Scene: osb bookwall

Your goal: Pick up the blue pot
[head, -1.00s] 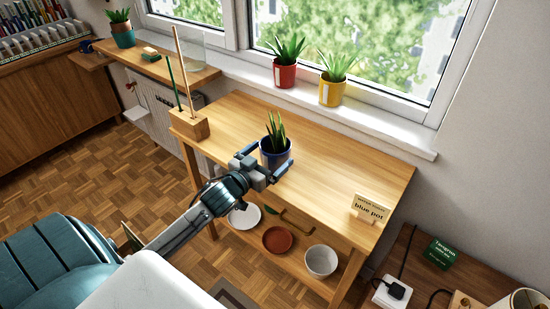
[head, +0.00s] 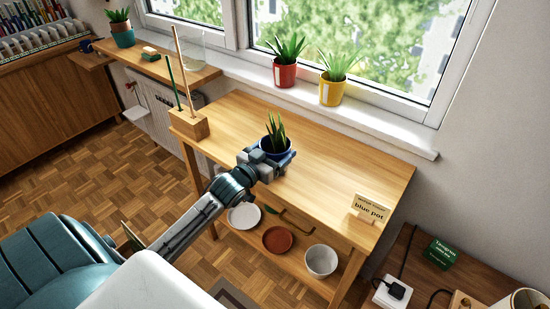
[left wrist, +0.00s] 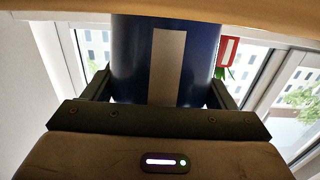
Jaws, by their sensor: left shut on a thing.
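The blue pot (head: 275,146) with a spiky green plant stands upright on the wooden table (head: 325,165), near its front edge. My left gripper (head: 270,157) reaches in from the front and is shut on the pot, a finger on each side. In the left wrist view the blue pot (left wrist: 190,60) fills the space between the two dark fingers of my left gripper (left wrist: 160,90), with a pale stripe on its wall. I cannot tell whether its base touches the table. My right gripper is not in view.
A card reading "blue pot" (head: 370,208) stands at the table's right end. A wooden block with sticks (head: 188,124) stands at the left end. Red (head: 286,76) and yellow (head: 332,92) pots sit on the windowsill. Dishes, including a white bowl (head: 321,261), lie on the lower shelf.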

